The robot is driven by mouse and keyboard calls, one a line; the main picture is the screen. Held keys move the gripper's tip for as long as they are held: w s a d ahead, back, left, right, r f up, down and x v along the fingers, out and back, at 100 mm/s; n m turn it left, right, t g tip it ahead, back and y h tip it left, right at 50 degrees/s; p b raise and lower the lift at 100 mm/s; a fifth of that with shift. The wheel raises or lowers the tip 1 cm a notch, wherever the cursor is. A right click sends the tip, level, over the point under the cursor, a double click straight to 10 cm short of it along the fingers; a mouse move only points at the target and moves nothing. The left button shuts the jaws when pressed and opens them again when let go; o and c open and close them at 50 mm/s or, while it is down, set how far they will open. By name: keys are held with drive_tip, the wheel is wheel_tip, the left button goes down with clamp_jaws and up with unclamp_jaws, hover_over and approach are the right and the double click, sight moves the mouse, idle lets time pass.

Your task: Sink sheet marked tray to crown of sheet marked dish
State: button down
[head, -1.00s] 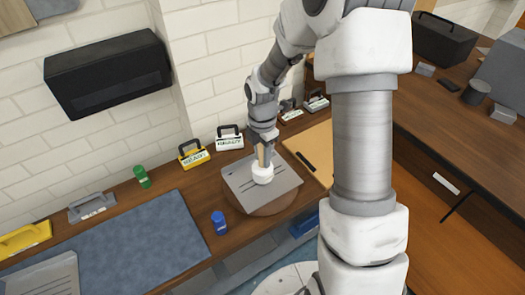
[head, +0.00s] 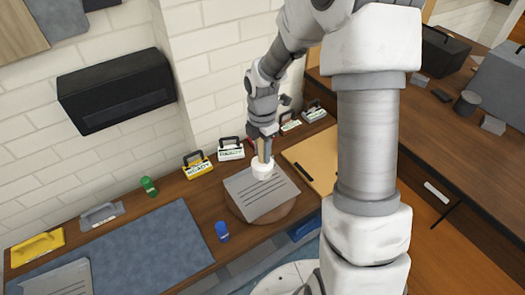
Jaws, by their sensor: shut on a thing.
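A grey sheet (head: 262,200) with dark printed lines lies tilted in the picture on a round wooden board (head: 284,212). Another grey lined sheet (head: 62,279) lies at the lower left, cut off by the frame edge. I cannot read a tray or dish mark on either. My gripper (head: 263,150) is above the far edge of the sheet on the board. It is shut on the tan upright part of a small white round piece (head: 262,167). The white piece hides part of the sheet's far edge; I cannot tell whether they touch.
A blue mat (head: 135,250) covers the bench's left side. A blue can (head: 222,231) and a green can (head: 149,186) stand nearby. Yellow (head: 197,165) and white (head: 230,149) handled holders line the wall. A tan clipboard (head: 315,160) lies right of the sheet.

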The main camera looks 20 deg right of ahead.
drive_tip(key=s+r+p, duration=0.2)
drive_tip(key=s, duration=0.7)
drive_tip(key=shift+p, duration=0.3)
